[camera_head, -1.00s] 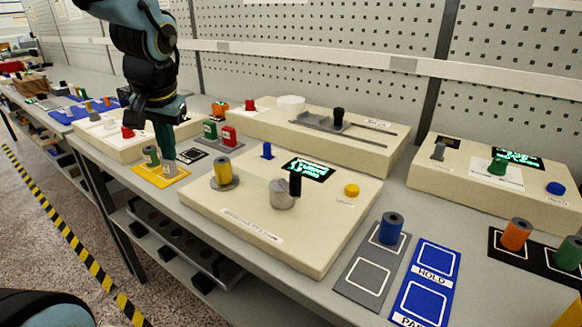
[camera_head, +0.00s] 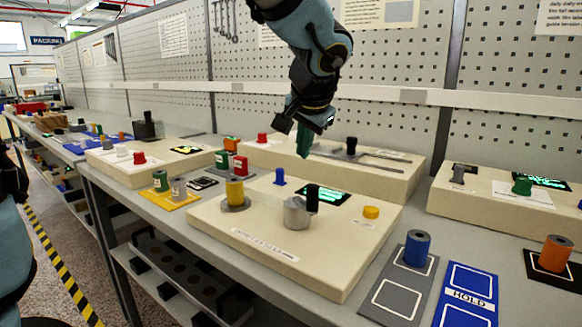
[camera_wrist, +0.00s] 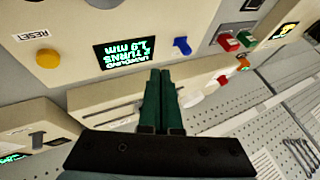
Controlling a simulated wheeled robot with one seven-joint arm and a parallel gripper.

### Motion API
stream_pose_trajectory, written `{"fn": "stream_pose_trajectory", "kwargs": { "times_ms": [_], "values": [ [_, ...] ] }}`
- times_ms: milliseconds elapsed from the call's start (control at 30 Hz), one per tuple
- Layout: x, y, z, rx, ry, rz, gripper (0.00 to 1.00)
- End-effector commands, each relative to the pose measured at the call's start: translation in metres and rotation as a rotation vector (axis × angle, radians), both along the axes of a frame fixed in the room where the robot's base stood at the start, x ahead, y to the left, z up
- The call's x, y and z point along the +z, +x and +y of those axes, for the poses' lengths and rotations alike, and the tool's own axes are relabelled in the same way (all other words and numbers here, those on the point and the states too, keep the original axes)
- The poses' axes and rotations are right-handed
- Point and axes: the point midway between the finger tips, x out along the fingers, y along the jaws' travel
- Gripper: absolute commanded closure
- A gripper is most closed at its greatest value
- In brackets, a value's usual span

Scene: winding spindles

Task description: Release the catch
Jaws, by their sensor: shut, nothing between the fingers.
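The cream winding unit (camera_head: 330,262) stands at the front of the bench. On it are a small blue upright lever (camera_head: 280,176), a yellow spool (camera_head: 235,191) on a round grey seat, a metal drum (camera_head: 297,213) with a black crank handle (camera_head: 312,198), a lit display (camera_head: 325,195) and a yellow button (camera_head: 371,212). No part is visibly labelled as the catch. My gripper (camera_head: 303,150) is shut and empty, pointing down above the unit's back edge, near the blue lever but apart from it. In the wrist view the blue lever (camera_wrist: 182,45) is just beyond the closed fingertips (camera_wrist: 160,72), to their right.
A long cream unit with a black slider (camera_head: 351,146) stands behind. A blue spool (camera_head: 416,248) stands on a grey mat (camera_head: 395,299) at right, beside the blue HOLD mat (camera_head: 468,295).

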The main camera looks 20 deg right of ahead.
Motion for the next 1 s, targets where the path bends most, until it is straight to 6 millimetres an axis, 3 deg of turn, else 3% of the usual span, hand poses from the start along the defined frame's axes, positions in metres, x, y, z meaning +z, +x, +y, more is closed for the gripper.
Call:
{"fn": "stream_pose_trajectory", "kwargs": {
  "times_ms": [167, 567, 800, 1000],
  "values": [
    [-0.016, 0.01, -0.003, 0.002, 0.004, 0.003, 1.0],
    [-0.08, 0.056, -0.018, 0.002, 0.004, 0.004, 1.0],
    [-0.078, 0.086, -0.007, 0.004, 0.001, 0.002, 1.0],
    [-0.079, 0.094, -0.005, 0.002, 0.001, 0.001, 1.0]
  ]
}}
